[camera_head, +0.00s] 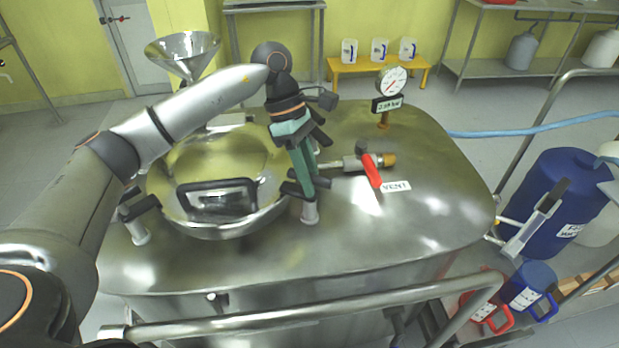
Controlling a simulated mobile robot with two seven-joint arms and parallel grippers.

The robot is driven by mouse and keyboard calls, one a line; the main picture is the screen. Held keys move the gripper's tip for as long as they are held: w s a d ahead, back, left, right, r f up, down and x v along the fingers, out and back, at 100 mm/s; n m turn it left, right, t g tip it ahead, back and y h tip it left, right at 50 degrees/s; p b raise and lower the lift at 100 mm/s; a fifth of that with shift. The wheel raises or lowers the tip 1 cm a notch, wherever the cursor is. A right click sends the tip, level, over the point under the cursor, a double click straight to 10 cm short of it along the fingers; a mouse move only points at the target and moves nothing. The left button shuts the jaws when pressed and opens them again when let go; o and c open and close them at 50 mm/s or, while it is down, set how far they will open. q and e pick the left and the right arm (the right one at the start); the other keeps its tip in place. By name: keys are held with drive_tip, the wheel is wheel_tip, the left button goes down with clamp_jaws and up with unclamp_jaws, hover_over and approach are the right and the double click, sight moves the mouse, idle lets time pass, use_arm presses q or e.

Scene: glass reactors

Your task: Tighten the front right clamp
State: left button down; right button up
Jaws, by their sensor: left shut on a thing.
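The front right clamp (309,211) sits at the right front of the round manway lid (222,148) on the steel reactor top. It has a black upper part and a pale metal foot. My left gripper (304,186) reaches down from above with long green fingers. It is shut on the front right clamp at its upper part. The fingers hide much of the clamp, so how tight it is cannot be seen. Another clamp (138,222) stands at the lid's front left. My right gripper is not in view.
A vent valve with a red handle (371,171) and a pressure gauge (391,80) stand on the reactor top to the right of my left gripper. A steel rail (310,310) runs along the front. A blue drum (560,200) stands at right. The reactor top's front right is clear.

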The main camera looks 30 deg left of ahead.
use_arm(q)
drive_tip(key=shift+m+g, duration=0.3)
drive_tip(key=shift+m, duration=0.3)
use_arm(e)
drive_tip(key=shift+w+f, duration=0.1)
use_arm(q)
drive_tip(key=c, duration=0.7)
unclamp_jaws()
drive_tip(key=shift+o, duration=0.2)
drive_tip(key=v, duration=1.2)
drive_tip(key=shift+r+p, duration=0.3)
drive_tip(key=shift+r, duration=0.05)
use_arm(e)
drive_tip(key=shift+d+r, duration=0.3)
use_arm(q)
drive_tip(key=shift+d, duration=0.1)
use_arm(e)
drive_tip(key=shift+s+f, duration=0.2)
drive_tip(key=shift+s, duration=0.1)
